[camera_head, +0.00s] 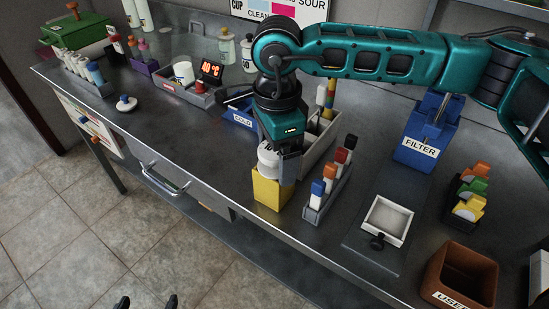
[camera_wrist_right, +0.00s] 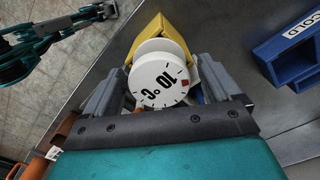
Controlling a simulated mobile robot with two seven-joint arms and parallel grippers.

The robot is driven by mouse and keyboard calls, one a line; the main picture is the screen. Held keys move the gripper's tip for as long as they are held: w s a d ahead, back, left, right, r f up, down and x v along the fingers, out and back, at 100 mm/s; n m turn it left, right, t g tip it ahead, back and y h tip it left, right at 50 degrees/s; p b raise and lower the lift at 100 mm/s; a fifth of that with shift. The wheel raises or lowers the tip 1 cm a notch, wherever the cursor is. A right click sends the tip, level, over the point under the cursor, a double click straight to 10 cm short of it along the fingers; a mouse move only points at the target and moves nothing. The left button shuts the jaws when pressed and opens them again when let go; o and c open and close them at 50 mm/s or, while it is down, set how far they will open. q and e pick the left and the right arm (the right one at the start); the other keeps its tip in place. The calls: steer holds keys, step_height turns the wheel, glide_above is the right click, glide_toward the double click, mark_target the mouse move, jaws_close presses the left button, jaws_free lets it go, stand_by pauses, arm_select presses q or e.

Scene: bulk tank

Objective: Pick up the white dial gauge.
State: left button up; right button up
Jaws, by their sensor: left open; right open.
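The white dial gauge (camera_wrist_right: 158,83) has a round face with black marks, "10 °C" and a small red mark. In the head view the gauge (camera_head: 267,160) sits at the top of a yellow block (camera_head: 268,191) near the counter's front edge, partly hidden by my right gripper. My right gripper (camera_head: 280,160) is open and points down at it. In the right wrist view its fingers (camera_wrist_right: 158,90) stand on either side of the gauge; I cannot tell whether either touches it. My left gripper (camera_head: 146,302) is open and empty at the bottom edge, over the floor.
A rack of colored-capped tubes (camera_head: 327,192) stands just right of the yellow block. A blue "COLD" bin (camera_head: 240,117) is behind it. A white square tray (camera_head: 386,220), a blue "FILTER" box (camera_head: 428,140) and a brown "USED" bin (camera_head: 459,277) stand further right. The counter left of the block is clear.

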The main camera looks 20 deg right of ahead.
steer(key=c, duration=1)
steer(key=shift+c, duration=0.4)
steer(key=shift+r, duration=0.15)
